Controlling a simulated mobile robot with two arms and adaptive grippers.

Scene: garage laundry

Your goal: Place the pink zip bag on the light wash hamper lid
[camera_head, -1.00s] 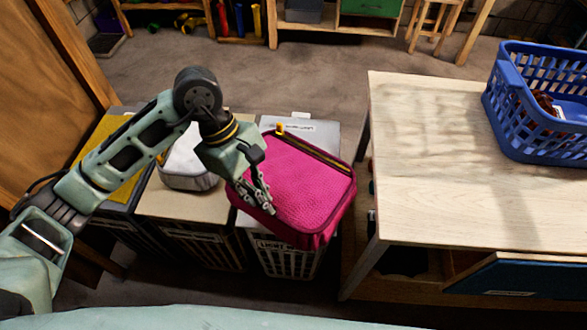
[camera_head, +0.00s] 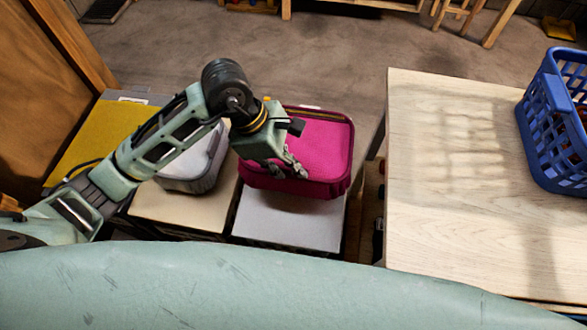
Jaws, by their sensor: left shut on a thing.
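The pink zip bag (camera_head: 325,150) is a soft magenta case with a dark yellow zip line along its far edge. My left gripper (camera_head: 292,170) is shut on its left side. The bag is over the far part of the light grey-white hamper lid (camera_head: 290,222), whose near part shows bare. I cannot tell whether the bag touches the lid. The lid's label is hidden in this view. My right gripper is not in view.
Left of the light lid is a tan hamper lid (camera_head: 180,210) with a grey-white bag (camera_head: 197,170) on it. A yellow-topped hamper (camera_head: 95,140) stands further left. A wooden table (camera_head: 450,190) with a blue basket (camera_head: 558,125) stands close on the right.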

